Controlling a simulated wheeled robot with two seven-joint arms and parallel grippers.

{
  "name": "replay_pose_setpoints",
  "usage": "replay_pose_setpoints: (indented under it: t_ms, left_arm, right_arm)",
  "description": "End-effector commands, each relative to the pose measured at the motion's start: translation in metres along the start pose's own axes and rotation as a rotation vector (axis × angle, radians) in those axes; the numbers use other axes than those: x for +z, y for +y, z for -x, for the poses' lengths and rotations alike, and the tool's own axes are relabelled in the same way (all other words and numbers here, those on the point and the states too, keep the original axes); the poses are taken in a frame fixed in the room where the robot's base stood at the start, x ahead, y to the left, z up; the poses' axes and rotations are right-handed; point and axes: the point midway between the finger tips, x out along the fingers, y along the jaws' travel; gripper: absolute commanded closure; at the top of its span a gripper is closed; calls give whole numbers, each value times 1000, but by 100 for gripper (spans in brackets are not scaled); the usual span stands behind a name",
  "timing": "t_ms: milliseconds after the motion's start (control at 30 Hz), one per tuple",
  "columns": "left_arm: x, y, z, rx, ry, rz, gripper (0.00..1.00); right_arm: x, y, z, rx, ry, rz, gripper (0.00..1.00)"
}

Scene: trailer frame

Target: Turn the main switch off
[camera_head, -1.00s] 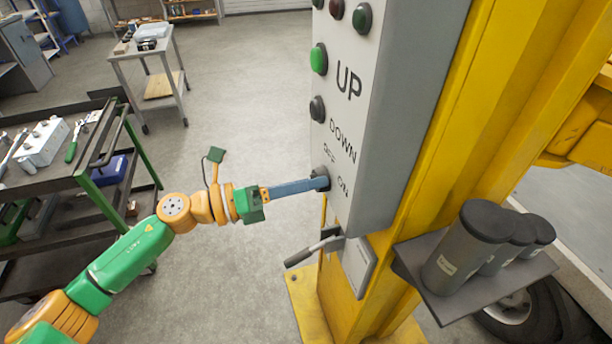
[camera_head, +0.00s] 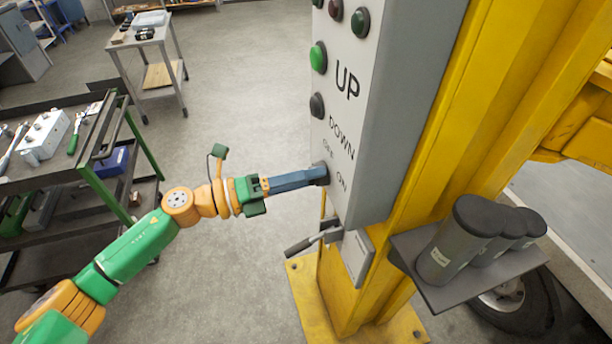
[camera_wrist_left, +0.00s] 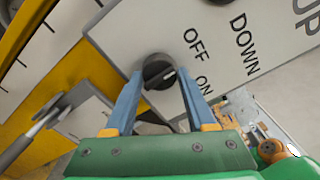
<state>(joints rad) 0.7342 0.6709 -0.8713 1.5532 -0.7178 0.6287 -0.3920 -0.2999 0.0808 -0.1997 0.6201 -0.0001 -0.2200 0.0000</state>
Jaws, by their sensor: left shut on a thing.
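The main switch is a round black knob (camera_head: 321,172) low on the grey control box (camera_head: 350,196), below the DOWN label, with OFF and ON printed beside it. My right gripper is not in view.
A green button (camera_head: 318,57) and a black button (camera_head: 317,105) sit above the switch. A lever handle (camera_head: 307,243) juts out below the box. A yellow post (camera_head: 440,130) stands behind, with a shelf of dark canisters (camera_head: 455,245) at right. A tool cart (camera_head: 95,170) stands left.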

Motion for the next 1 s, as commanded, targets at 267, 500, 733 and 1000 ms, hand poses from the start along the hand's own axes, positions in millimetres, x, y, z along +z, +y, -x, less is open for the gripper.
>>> replay_pose_setpoints:
  t_ms: [267, 500, 733, 1000]
  left_arm:
    - [0, 0, 0, -1, 1, 2, 15]
    - [0, 0, 1, 0, 0, 1, 15]
    - [-3, 7, 42, 4, -1, 0, 15]
    - [-1, 1, 71, 0, 1, 2, 15]
  right_arm:
    - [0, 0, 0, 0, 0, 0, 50]
    - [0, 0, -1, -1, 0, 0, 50]
    - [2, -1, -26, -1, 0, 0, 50]
    - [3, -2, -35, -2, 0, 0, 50]
